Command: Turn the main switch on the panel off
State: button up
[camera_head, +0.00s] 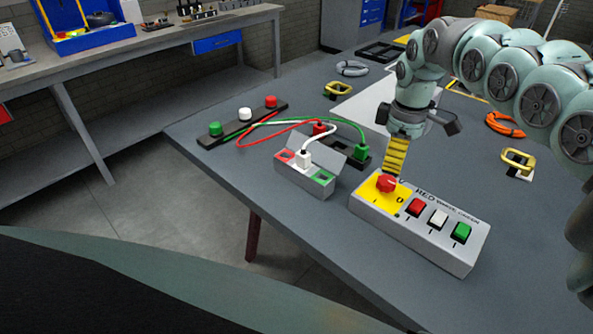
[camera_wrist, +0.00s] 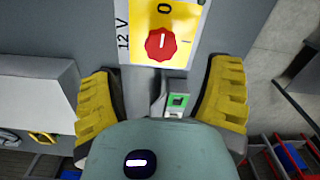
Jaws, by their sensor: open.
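The panel (camera_head: 425,240) is a light grey box on the grey table. Its main switch (camera_head: 386,183) is a red rotary knob on a yellow plate (camera_head: 375,197) marked 0 and I. In the wrist view the red knob (camera_wrist: 160,45) sits at upper centre, with 0 above it and I to its right. My gripper (camera_head: 396,158) points down just behind and above the knob. In the wrist view its yellow fingers (camera_wrist: 162,75) are spread wide and empty, with the knob ahead between them, apparently untouched.
Red (camera_head: 416,206), white (camera_head: 437,218) and green (camera_head: 461,231) buttons line the panel's right part. A yellow clamp-like piece (camera_head: 518,160) lies at right. The table's front edge is close.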

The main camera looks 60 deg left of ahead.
aim_at(389, 180)
jog(key=shift+r, duration=2.25)
